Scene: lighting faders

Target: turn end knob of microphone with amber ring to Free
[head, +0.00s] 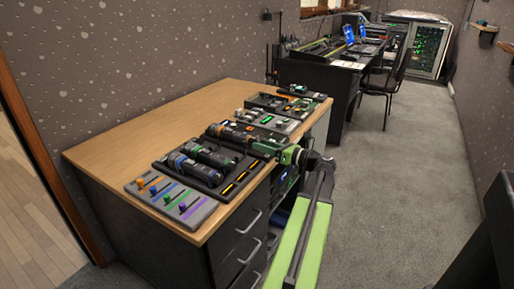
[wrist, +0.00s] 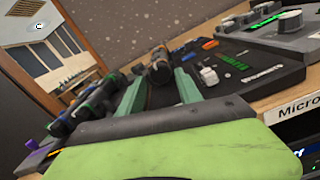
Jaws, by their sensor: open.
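Several dark microphones lie in a black tray on the desk. The one with an orange-amber ring (head: 215,129) is the farthest back of the row in the head view; those nearer have blue and green rings. In the wrist view a dark microphone end (wrist: 160,70) with a hint of orange behind it lies just beyond and between my fingertips. My gripper (head: 277,150) is at the right edge of the tray, in line with the amber microphone's near end. In the wrist view my gripper (wrist: 158,88) is open, with nothing clasped. The knob's setting is too small to read.
A grey fader panel (head: 171,201) lies at the desk's front corner. A black panel (wrist: 245,68) with a white knob (wrist: 208,75) is right of my fingers. Other microphones (wrist: 85,110) lie close on the left. The desk's left side (head: 110,152) is clear.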

